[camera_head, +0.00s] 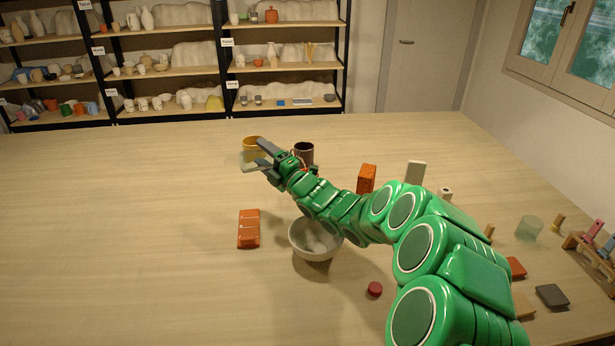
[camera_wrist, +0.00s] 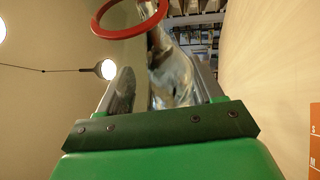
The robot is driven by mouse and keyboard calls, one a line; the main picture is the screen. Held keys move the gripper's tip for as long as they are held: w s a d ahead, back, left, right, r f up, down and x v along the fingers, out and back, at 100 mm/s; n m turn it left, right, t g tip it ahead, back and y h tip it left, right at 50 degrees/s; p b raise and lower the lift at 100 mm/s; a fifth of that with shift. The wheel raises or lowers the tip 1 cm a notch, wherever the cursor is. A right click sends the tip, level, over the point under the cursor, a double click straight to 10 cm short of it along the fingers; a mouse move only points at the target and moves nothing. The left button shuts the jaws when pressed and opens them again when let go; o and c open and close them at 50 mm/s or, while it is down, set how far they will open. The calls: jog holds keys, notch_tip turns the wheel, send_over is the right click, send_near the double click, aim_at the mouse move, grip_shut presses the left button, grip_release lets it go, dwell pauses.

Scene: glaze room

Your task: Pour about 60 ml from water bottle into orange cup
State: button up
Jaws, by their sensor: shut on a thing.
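My gripper (camera_head: 260,156) is stretched out over the far middle of the table. In the wrist view its fingers (camera_wrist: 158,88) are shut on a clear, shiny thing that looks like the water bottle (camera_wrist: 172,72). A red ring (camera_wrist: 131,32) shows beside the bottle's upper part. The bottle is hard to make out in the head view, and I cannot tell its tilt or whether water flows. A yellow-orange cup (camera_head: 250,143), likely the orange cup, stands just behind the fingers, which partly hide it. Its contents cannot be seen.
A dark brown cup (camera_head: 304,151) stands close to the right of my gripper. An orange box (camera_head: 248,229), a pale bowl (camera_head: 310,252), a red cap (camera_head: 374,289) and an orange block (camera_head: 366,178) stand or lie nearer. The table's left side is clear.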

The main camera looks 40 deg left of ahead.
jog(key=shift+r+m, duration=0.15)
jog(key=shift+m, duration=0.15)
dwell(0.5)
jog(key=f+n, duration=0.1)
jog(key=n, duration=0.1)
jog(key=f+n+g+h, duration=0.1)
jog(key=f+n, duration=0.1)
jog(key=shift+s+a+n, duration=0.1)
jog(key=shift+s+n, duration=0.1)
jog(key=shift+n, duration=0.2)
jog(key=shift+s+r+n+h, duration=0.1)
jog(key=shift+s+n+h, duration=0.05)
jog(key=shift+n+h, duration=0.15)
jog(key=shift+s+a+n+g, duration=0.1)
jog(key=shift+n+g, duration=0.3)
jog(key=shift+n, duration=0.1)
jog(key=shift+f+n+h, duration=0.3)
jog(key=shift+f+h, duration=0.1)
dwell(0.6)
